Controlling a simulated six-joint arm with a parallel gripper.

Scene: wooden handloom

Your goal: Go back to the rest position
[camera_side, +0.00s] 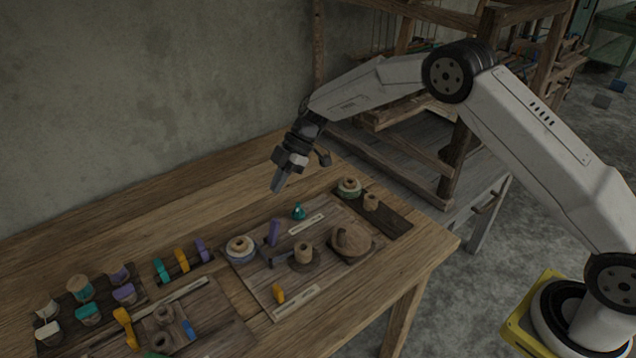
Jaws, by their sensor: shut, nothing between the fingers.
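My gripper (278,184) is shut and empty. It hangs in the air above the back part of the wooden table (190,205), with its fingers pointing down. My arm reaches in from its base at the lower right. The fingers appear clear of both pieces. No rest position is marked in this view.
A wooden loom frame (455,165) stands behind on the right. Several coloured spools, including a teal one (80,288), are at the left. The table's back left is bare.

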